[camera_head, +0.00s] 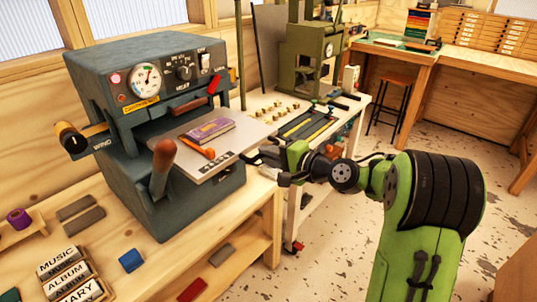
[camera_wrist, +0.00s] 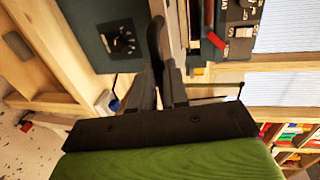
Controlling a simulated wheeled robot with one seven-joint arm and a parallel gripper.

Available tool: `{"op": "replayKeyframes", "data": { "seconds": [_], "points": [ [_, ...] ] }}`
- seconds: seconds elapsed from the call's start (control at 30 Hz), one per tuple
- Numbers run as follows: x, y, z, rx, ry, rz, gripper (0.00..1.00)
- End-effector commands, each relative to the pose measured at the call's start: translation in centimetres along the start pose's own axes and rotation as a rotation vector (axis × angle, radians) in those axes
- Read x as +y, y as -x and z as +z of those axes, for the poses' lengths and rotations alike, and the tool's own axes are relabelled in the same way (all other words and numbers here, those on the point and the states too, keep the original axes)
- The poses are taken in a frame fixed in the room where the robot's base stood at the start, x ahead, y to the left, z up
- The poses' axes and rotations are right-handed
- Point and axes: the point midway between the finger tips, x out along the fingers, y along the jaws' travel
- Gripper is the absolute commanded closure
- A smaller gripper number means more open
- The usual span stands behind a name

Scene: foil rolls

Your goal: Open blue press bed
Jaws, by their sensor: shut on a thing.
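The blue-grey press (camera_head: 165,120) stands on the wooden bench at the left. Its pale grey bed (camera_head: 232,140) sticks out of the front slot, with a purple book (camera_head: 208,131) lying on it. My gripper (camera_head: 260,158) is at the bed's outer right edge. In the wrist view my gripper's fingers (camera_wrist: 158,82) are closed around a dark curved piece (camera_wrist: 156,38), which looks like the bed's handle. The press body (camera_wrist: 100,30) also shows there. The grip itself is small and partly hidden in the head view.
A brown-knobbed lever (camera_head: 163,160) rises at the press front, close to the bed. A dark yellow-ended WIND handle (camera_head: 72,138) juts out left. A green press (camera_head: 312,60) stands on a bench behind. Loose blocks and labelled type lie at lower left. Open floor lies right of the bench.

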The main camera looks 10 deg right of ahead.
Motion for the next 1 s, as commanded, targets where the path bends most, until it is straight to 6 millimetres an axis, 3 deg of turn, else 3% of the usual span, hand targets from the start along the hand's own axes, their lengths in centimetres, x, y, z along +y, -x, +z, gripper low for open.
{"op": "replayKeyframes", "data": {
  "seconds": [0.23,0.27,0.43,0.73,0.87,1.0],
  "points": [
    [0.0,0.0,0.0,0.000,0.000,0.001,1.00],
    [0.0,0.0,0.0,0.000,0.000,0.001,0.84],
    [0.0,0.0,0.0,0.000,0.000,0.001,0.60],
    [0.0,0.3,-0.1,0.001,0.000,0.001,0.60],
    [0.0,2.6,-0.2,0.007,-0.002,0.001,0.60],
    [-0.1,6.7,-0.2,0.010,-0.003,0.002,0.60]
  ]
}}
